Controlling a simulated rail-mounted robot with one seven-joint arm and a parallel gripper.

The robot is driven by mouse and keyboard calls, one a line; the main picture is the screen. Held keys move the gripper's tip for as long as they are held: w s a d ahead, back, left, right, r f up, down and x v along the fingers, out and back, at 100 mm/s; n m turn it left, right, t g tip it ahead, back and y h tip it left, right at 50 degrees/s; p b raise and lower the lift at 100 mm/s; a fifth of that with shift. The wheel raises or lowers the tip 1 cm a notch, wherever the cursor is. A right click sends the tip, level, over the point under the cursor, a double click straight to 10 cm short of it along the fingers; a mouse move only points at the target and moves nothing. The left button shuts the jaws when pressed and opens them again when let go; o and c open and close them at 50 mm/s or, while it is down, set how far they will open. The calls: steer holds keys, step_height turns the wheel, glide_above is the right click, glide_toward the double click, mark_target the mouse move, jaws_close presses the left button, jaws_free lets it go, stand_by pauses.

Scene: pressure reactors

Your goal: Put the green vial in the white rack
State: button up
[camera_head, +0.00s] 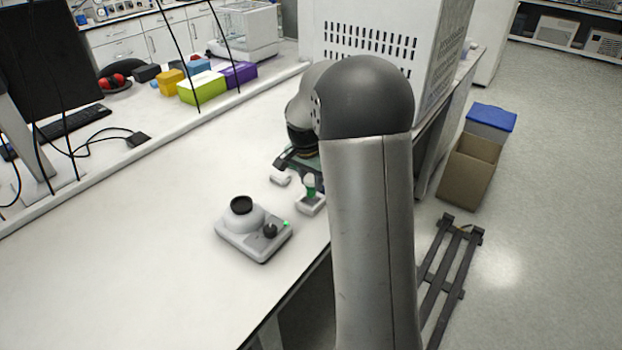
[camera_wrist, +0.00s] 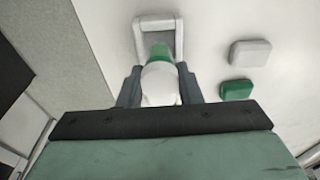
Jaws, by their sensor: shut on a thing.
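The green vial (camera_wrist: 160,55) is between the two fingers of my gripper (camera_wrist: 158,72) in the wrist view, with a white rounded end towards the camera. My gripper is shut on it. The white rack (camera_wrist: 178,38) is a small frame right at the vial's far end. In the head view the green vial (camera_head: 310,188) looks upright at the white rack (camera_head: 312,207), near the bench's right edge. I cannot tell whether its lower end is inside the rack or just above it. My arm hides part of the gripper there.
A white block (camera_wrist: 250,53) and a green block (camera_wrist: 236,90) lie right of the rack in the wrist view. In the head view a grey-white device (camera_head: 254,236) with a dark round top stands left of the rack. A large white cabinet (camera_head: 345,25) stands behind my arm.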

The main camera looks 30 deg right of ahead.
mark_target(311, 189)
steer(key=shift+f, duration=0.15)
stand_by(0.4)
steer(key=shift+f+b, duration=1.15)
steer(key=shift+f, duration=0.15)
steer(key=shift+f, duration=0.3)
steer(key=o, duration=1.6)
steer(key=shift+r+p, duration=2.05)
steer(key=shift+r, duration=1.5)
